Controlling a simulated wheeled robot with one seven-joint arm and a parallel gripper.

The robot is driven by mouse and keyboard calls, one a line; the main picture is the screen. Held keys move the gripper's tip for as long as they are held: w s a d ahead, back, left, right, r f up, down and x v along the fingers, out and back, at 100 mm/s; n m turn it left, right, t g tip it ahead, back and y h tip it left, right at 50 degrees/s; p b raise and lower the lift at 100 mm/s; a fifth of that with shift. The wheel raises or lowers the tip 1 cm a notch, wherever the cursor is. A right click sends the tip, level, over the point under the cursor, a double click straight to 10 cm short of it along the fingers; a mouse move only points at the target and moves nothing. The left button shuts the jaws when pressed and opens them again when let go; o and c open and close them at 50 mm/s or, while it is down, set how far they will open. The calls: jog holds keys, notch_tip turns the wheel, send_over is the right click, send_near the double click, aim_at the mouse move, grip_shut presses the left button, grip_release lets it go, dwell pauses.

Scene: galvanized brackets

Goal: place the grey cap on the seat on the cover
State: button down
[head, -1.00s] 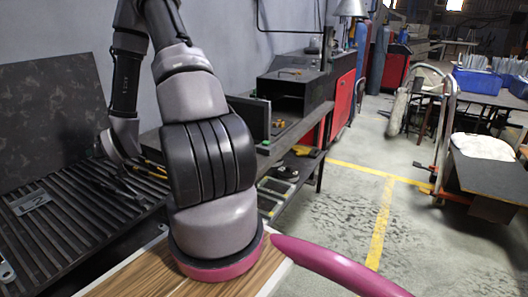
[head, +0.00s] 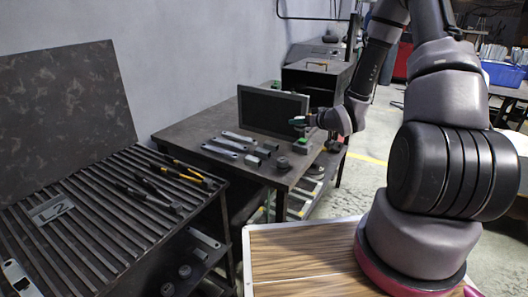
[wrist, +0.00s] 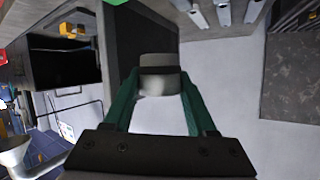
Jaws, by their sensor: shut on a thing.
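My gripper (head: 298,121), with green fingers, is over the right part of the middle table, in front of the dark upright panel (head: 265,110). In the wrist view my gripper (wrist: 160,78) is shut on the grey cap (wrist: 160,62), a short grey cylinder between the fingertips. The cap is too small to make out in the head view. A small grey block with a green top (head: 302,145) stands on the table just below the gripper, apart from it. I cannot tell for sure which part is the cover or its seat.
Several flat grey brackets (head: 222,150) and small blocks lie on the table (head: 185,135) left of the gripper. A short dark cylinder (head: 283,163) stands near its front edge. A slatted bench (head: 95,215) with dark and yellow-handled tools is at left. A wooden top (head: 300,262) is in front.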

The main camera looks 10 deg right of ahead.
notch_tip(320, 180, down, 3)
jog(key=s+a+n+g+y, duration=0.1)
jog(key=s+n+g+y, duration=0.1)
jog(key=n+y, duration=0.15)
send_over(295, 163)
jog(key=shift+n+g, duration=0.25)
jog(key=shift+g, duration=0.15)
notch_tip(295, 163, down, 6)
jog(key=shift+d+r, duration=0.1)
jog(key=shift+r, duration=0.15)
jog(key=shift+f, duration=2.4)
jog(key=shift+c, duration=2.4)
grip_release()
jog(key=shift+f, duration=0.15)
